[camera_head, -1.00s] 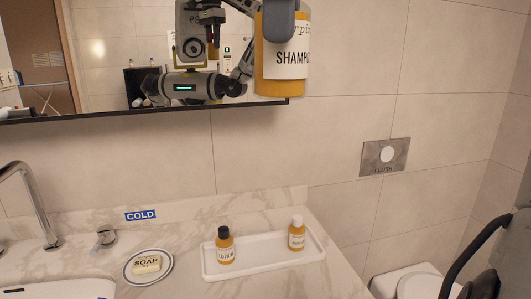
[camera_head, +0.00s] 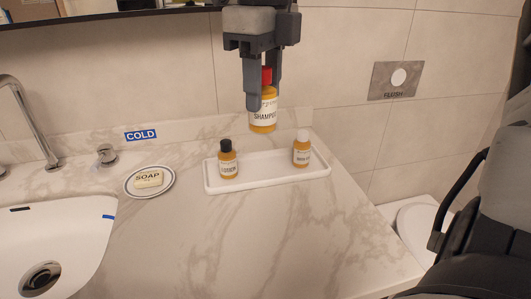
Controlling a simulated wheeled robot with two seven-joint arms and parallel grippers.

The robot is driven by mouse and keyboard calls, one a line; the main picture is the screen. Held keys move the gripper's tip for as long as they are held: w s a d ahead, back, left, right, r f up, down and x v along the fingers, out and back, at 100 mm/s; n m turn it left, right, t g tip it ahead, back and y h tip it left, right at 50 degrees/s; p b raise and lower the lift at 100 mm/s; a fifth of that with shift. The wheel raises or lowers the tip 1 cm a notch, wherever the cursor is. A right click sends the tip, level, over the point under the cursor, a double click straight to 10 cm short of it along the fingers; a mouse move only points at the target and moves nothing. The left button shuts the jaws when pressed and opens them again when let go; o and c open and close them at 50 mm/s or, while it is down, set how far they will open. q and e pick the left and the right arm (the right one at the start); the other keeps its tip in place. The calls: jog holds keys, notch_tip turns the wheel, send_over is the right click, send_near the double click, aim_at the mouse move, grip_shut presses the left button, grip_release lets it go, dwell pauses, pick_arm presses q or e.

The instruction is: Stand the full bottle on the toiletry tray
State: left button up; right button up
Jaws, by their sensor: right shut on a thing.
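An orange shampoo bottle (camera_head: 263,114) with a white label and red cap is held upright above the back of the toiletry tray (camera_head: 262,181). My right gripper (camera_head: 263,92) comes down from the top and is shut on it around the cap and upper body. The white rectangular tray lies on the marble counter. A small orange bottle with a black cap (camera_head: 228,162) stands on its left end. A similar one with a white cap (camera_head: 301,152) stands on its right end. The tray's middle between them is clear. My left gripper is not in view.
A soap bar (camera_head: 149,179) on a round dish lies left of the tray. The sink (camera_head: 60,240), faucet (camera_head: 30,115) and a knob (camera_head: 106,155) are further left. The tiled wall is behind. The counter's right edge drops toward a toilet (camera_head: 415,225).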

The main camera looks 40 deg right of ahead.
aim_at(268, 121)
jog(key=f, duration=0.2)
jog(key=d+f, duration=0.1)
jog(key=f, duration=0.1)
jog(key=w+f, duration=0.1)
jog(key=f, duration=0.1)
jog(key=shift+d+f+b, duration=0.35)
jog(key=shift+d+b, duration=0.05)
jog(key=w+d+f, duration=0.3)
jog(key=f, duration=0.1)
jog(key=w+d+f+p, duration=0.1)
jog(key=w+d+f, duration=0.2)
jog(key=w+f, duration=0.1)
jog(key=w+d+f+p, duration=0.1)
jog(key=w+d+f, duration=0.2)
jog(key=f, duration=0.1)
jog(key=shift+w+d+f, duration=0.1)
jog(key=shift+w+f, duration=0.05)
jog(key=shift+f, duration=0.35)
jog(key=shift+f, duration=0.25)
jog(key=o, duration=1)
jog(key=shift+r, duration=0.1)
